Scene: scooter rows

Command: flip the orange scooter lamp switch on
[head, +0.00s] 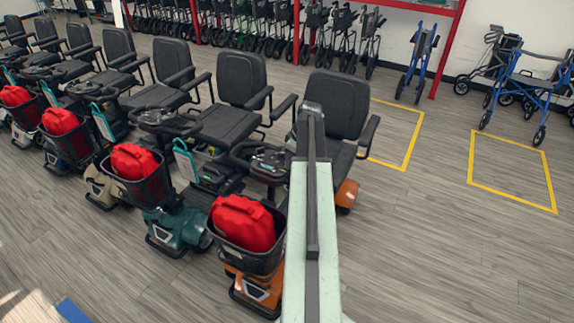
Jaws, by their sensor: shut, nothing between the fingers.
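The orange scooter (258,291) is the nearest one, at the right end of the scooter row. Its orange front shows low in the head view, and its orange rear cover (347,194) shows beside the black seat (339,104). A red bag (243,223) sits in its black front basket (262,261). Its dark control panel (269,161) lies between basket and seat, just left of my own pale green and dark upright part, which covers some of the scooter. The lamp switch is too small to make out. I cannot see my gripper.
Several more scooters stand close together to the left, the nearest with a teal front (178,228). Folded walkers (344,30) line the red rack at the back. A blue walker (527,82) stands at right by yellow floor markings (512,206).

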